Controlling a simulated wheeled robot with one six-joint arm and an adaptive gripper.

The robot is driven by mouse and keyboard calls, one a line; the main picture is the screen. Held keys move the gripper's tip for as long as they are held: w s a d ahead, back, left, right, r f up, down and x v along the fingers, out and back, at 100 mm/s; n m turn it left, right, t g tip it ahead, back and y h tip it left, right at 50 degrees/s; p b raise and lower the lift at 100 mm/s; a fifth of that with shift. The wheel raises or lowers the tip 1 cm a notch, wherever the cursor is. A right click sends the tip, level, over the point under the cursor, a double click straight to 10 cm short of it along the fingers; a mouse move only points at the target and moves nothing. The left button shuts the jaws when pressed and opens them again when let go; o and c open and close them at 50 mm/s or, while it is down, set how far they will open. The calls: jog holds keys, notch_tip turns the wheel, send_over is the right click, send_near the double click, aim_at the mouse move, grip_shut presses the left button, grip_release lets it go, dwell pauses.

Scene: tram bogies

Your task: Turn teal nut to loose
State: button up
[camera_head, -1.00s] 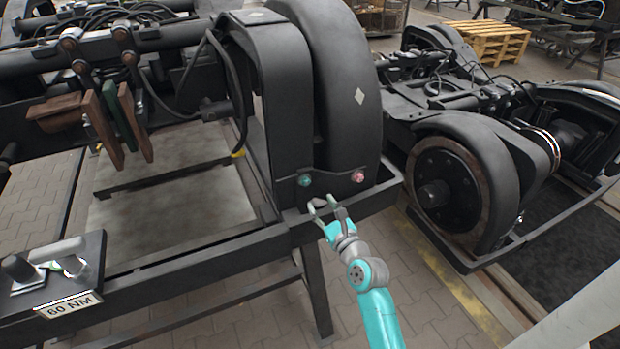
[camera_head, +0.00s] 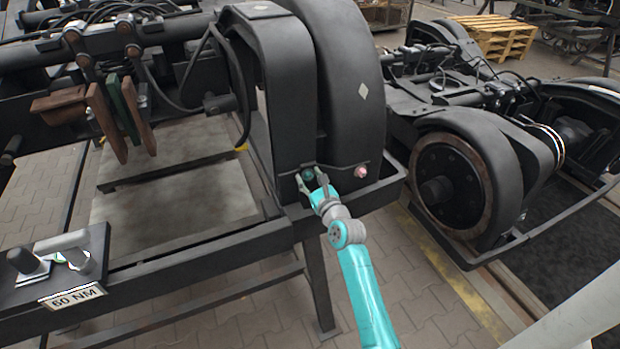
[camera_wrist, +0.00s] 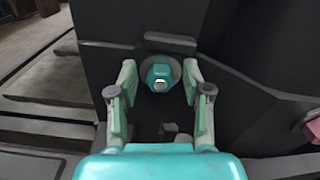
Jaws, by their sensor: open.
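The teal nut (camera_head: 308,174) sits low on the front face of the dark wheel cover. In the wrist view the teal nut (camera_wrist: 159,74) shows as a hex shape with a pale centre. My gripper (camera_head: 310,182) is open at the nut. In the wrist view its two fingers (camera_wrist: 159,82) stand to the left and right of the nut, with visible gaps on both sides. I cannot tell how deep the fingertips reach along the nut.
A pink nut (camera_head: 361,171) sits to the right on the same cover, and its edge shows in the wrist view (camera_wrist: 313,125). A dark frame rail (camera_head: 375,195) runs below. A tool plate marked 60 NM (camera_head: 75,297) is at the lower left. A second bogie (camera_head: 470,180) stands right.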

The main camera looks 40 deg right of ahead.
jog(key=shift+c, duration=0.3)
grip_shut()
